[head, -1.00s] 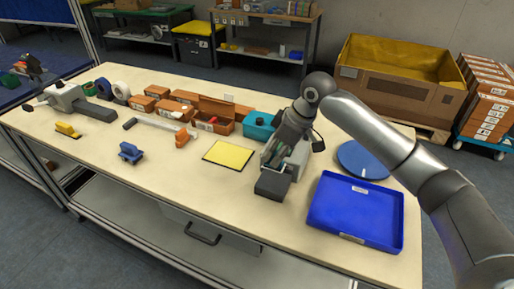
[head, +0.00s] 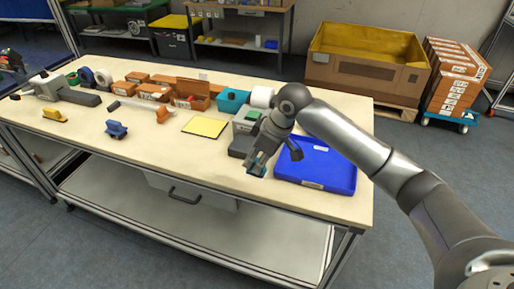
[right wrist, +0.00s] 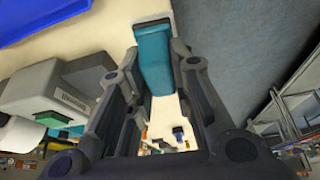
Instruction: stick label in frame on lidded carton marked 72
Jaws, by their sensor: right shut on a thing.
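My right gripper (head: 257,168) is shut on a teal block-like thing (right wrist: 153,62), which sticks out between the fingers in the right wrist view. The gripper is in front of the grey label printer (head: 240,143), beside the blue tray. No label can be made out in its grip. Several orange-brown cartons (head: 155,91) stand in a row at the back of the table; one (head: 188,87) has its lid up. Their markings are too small to read, so I cannot tell which is marked 72. My left gripper is not in view.
The blue tray (head: 318,168) lies at the table's right end. A yellow mat with a dark border (head: 205,127) lies mid-table. A teal bin (head: 232,98) and a white roll (head: 262,96) stand behind the printer. The front of the table is mostly clear.

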